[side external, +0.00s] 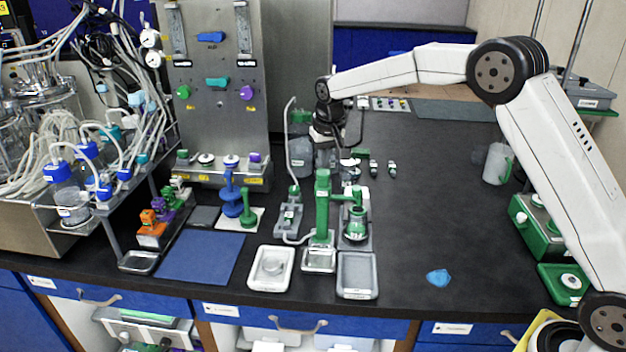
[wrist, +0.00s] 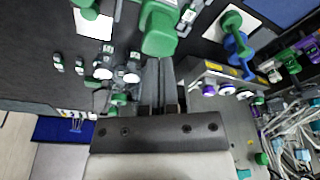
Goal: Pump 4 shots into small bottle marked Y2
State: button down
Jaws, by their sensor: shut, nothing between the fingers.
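My gripper (wrist: 160,62) is shut and empty in the wrist view, its fingers pointing at a green block-like head (wrist: 160,34). In the side view my gripper (side external: 326,152) points down behind the green pump stand (side external: 323,205); its fingertips are partly hidden. The stand has a green arm reaching right over a small green-banded vessel (side external: 356,222). Two small bottles (side external: 373,167) (side external: 392,167) stand apart on the bench to the right; small bottles also show at left in the wrist view (wrist: 58,62). I cannot read a Y2 mark on any bottle.
A blue mat (side external: 200,256) lies left. A steel panel (side external: 212,85) stands behind. A blue patch (side external: 438,277) lies at right front; the bench right of the pump is mostly clear.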

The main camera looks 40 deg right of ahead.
aim_at(324, 171)
jog(key=shift+f, duration=0.65)
jog(key=shift+f, duration=1.1)
jog(key=shift+w+v, duration=0.2)
jog(key=shift+v, duration=0.8)
jog(key=shift+w+v, duration=0.2)
jog(key=shift+v, duration=0.8)
jog(key=shift+d+r, duration=0.1)
jog(key=shift+r, duration=0.05)
jog(key=shift+w+v, duration=0.2)
jog(key=shift+v, duration=0.8)
jog(key=shift+w+v, duration=0.2)
jog(key=shift+v, duration=0.75)
jog(key=shift+w+v, duration=0.2)
jog(key=shift+v, duration=0.8)
jog(key=shift+d, duration=0.1)
